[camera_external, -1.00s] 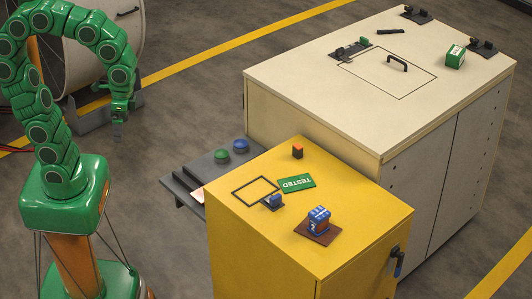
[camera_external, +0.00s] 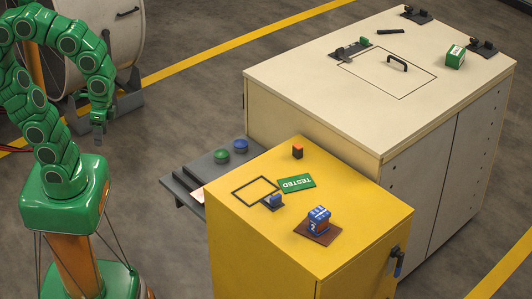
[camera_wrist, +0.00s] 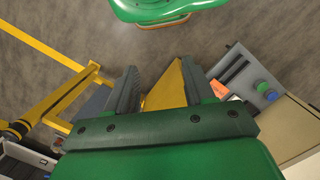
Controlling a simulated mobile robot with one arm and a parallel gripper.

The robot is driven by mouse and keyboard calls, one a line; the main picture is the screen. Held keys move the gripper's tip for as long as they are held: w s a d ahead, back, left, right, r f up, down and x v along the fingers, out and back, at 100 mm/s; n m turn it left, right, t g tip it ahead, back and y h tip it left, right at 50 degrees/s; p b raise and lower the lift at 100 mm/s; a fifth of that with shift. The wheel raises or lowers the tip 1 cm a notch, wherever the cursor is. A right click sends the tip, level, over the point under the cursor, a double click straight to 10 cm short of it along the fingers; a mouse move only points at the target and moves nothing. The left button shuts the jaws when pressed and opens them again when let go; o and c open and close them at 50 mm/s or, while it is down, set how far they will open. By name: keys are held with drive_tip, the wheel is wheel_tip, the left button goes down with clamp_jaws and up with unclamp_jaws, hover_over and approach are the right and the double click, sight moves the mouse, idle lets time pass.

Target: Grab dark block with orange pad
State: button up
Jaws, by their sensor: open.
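The small dark block with an orange pad on top (camera_external: 298,152) stands on the yellow cabinet top (camera_external: 235,208), near its back edge, behind the green TESTED card (camera_external: 297,183). My gripper (camera_external: 98,128) hangs in the air over the floor, well to the left of the yellow cabinet and far from the block. In the wrist view my gripper (camera_wrist: 160,85) has its two jaws apart with nothing held between them. I cannot make out the block in the wrist view.
On the yellow top are a black square outline, a small blue part (camera_external: 273,201) and a blue block on a brown plate (camera_external: 318,221). A side shelf holds green (camera_external: 222,156) and blue (camera_external: 240,146) buttons. A taller beige cabinet (camera_external: 300,75) stands behind.

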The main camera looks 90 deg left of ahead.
drive_tip(key=shift+w, duration=0.1)
drive_tip(key=w+d+n+h, duration=0.35)
drive_tip(key=w+n, duration=0.25)
drive_tip(key=w, duration=1.1)
drive_tip(key=n+t+h, duration=0.7)
drive_tip(key=n+t, duration=0.1)
drive_tip(key=n, duration=0.8)
hover_over(300, 152)
drive_tip(key=s+d, duration=0.3)
drive_tip(key=s, duration=0.5)
wheel_tip(300, 152, down, 14)
drive_tip(key=w+a+f+n, duration=0.1)
drive_tip(key=a, duration=0.1)
drive_tip(key=w+a+f+n+t, duration=0.1)
drive_tip(key=a+f, duration=0.1)
drive_tip(key=a, duration=0.1)
drive_tip(key=w+a+f+n+t, duration=0.1)
drive_tip(key=a+f, duration=0.1)
drive_tip(key=a, duration=0.1)
drive_tip(key=shift+w+a+f+n, duration=0.1)
drive_tip(key=shift+w+a+n, duration=0.05)
drive_tip(key=shift+w+n, duration=0.25)
drive_tip(key=shift+w+a+f+t, duration=0.1)
drive_tip(key=shift+a+f+t, duration=0.15)
drive_tip(key=shift+a+t, duration=0.05)
drive_tip(key=shift+x, duration=1.25)
drive_tip(key=shift+s+x, duration=0.25)
drive_tip(key=shift+x, duration=2.4)
